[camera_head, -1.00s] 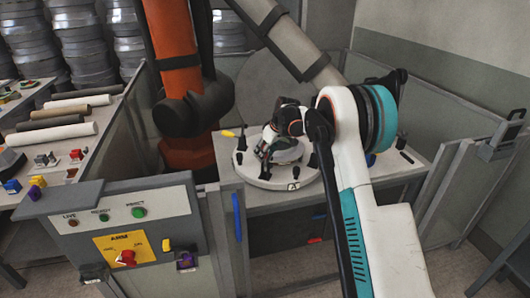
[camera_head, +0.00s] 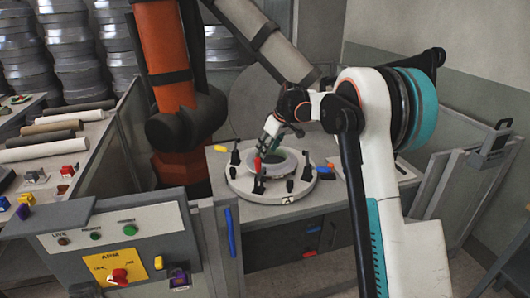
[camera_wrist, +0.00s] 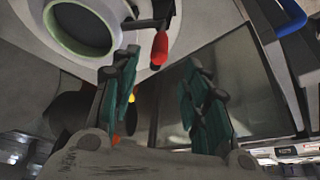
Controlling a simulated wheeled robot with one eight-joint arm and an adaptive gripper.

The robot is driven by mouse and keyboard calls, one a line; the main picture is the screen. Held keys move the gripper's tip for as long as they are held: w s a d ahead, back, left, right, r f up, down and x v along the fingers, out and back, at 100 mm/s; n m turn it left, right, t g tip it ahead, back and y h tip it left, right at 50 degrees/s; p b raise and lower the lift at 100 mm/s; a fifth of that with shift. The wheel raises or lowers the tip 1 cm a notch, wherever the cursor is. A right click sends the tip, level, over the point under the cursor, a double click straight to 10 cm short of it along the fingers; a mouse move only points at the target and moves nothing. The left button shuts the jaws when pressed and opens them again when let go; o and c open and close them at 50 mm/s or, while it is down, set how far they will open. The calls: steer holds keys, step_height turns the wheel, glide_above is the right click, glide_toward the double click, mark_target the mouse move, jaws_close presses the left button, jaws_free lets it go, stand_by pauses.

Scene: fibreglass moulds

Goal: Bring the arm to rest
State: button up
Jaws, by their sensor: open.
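My arm reaches in from the right in the head view, with its elbow bent over the bench. My gripper (camera_head: 262,146) hangs above the back left part of a round white fixture plate (camera_head: 243,191). In the wrist view my gripper (camera_wrist: 160,92) shows its two teal fingers well apart, with nothing held between them. The same red tip (camera_head: 257,164) shows just below the gripper in the head view. A pale ring-shaped mould (camera_head: 289,161) lies on the plate.
Several black clamps stand around the plate. A grey control panel (camera_head: 165,222) with a red knob is at the front left. Grey fence panels (camera_head: 455,185) flank the bench. An orange robot column (camera_head: 178,95) stands behind. Rolls (camera_head: 45,138) lie on the left table.

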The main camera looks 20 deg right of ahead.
steer(key=shift+r, duration=0.1)
steer(key=s+a+r+m+h+b, duration=0.15)
steer(key=s+r, duration=0.25)
steer(key=s, duration=0.4)
steer(key=s+a+r+m+t+p, duration=0.1)
steer(key=s+a+r, duration=0.15)
steer(key=s, duration=0.45)
steer(key=s+a+r+m+b, duration=0.1)
steer(key=s+r, duration=0.3)
steer(key=s, duration=0.4)
steer(key=s+a+f+m+t, duration=0.1)
steer(key=s+f, duration=0.3)
steer(key=s, duration=0.8)
steer(key=s+f+m+t+h+b, duration=0.1)
steer(key=s+f, duration=0.3)
steer(key=s, duration=0.8)
steer(key=shift+s+a+f+m, duration=0.25)
steer(key=shift+s+a+m, duration=0.15)
steer(key=shift+m, duration=0.15)
